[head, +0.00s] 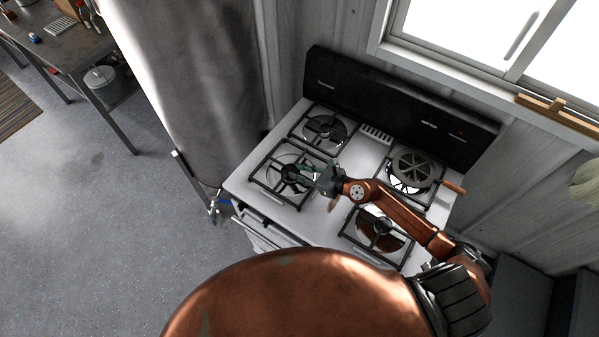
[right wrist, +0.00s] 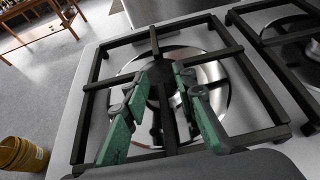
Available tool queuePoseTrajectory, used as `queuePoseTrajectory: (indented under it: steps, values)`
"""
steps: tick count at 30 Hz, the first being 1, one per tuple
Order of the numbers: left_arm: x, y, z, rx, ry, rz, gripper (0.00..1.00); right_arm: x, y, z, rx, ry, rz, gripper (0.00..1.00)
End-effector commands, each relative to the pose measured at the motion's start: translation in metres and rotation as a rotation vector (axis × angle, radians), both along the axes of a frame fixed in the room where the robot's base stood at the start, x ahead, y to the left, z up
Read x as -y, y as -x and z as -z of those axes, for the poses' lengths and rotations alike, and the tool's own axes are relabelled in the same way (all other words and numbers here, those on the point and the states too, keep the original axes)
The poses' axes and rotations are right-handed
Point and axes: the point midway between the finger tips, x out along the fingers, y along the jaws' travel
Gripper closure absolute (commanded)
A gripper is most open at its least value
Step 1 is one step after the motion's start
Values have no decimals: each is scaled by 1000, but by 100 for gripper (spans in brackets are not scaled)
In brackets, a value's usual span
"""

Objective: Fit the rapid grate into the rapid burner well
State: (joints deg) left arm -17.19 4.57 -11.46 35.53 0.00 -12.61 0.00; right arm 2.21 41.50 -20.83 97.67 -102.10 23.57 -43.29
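A dark square grate with crossing bars (head: 272,204) lies over the front left burner well of the white stove (head: 240,182). It also fills much of the right wrist view (right wrist: 262,88), with a round shiny well (right wrist: 215,66) beneath it. I take these for the rapid grate and rapid burner well; no label shows. My right gripper (head: 296,172) reaches over the middle of this grate. In the right wrist view its green-padded fingers (right wrist: 163,78) stand apart on either side of the grate's centre. Whether the grate sits fully down is unclear. My left gripper is not in view.
Other grates stand at the back left (head: 322,128) and front right (head: 380,226). A round slotted item with a wooden handle (head: 412,164) sits on the back right burner. The black backguard (head: 395,100) rises behind. Open floor lies left of the stove.

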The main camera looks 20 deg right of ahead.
Motion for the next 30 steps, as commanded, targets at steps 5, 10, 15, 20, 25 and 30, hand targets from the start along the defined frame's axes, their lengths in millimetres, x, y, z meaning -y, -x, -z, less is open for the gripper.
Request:
queuePoseTrajectory:
  steps: [5, 10, 15, 20, 25, 30]
  values:
    - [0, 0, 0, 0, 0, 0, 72, 0, 2, 3, -6, 2, -1, 73]
    - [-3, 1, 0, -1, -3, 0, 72, 4, 8, 6, -15, 7, -3, 73]
    - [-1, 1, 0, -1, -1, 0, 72, 19, 27, -5, -13, 9, -2, 73]
    - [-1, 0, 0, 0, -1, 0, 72, 37, 51, -22, -9, 6, -2, 73]
    - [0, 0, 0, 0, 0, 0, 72, 54, 73, -37, -7, 3, -1, 73]
    - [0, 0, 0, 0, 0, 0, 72, 64, 85, -46, -3, 2, -1, 73]
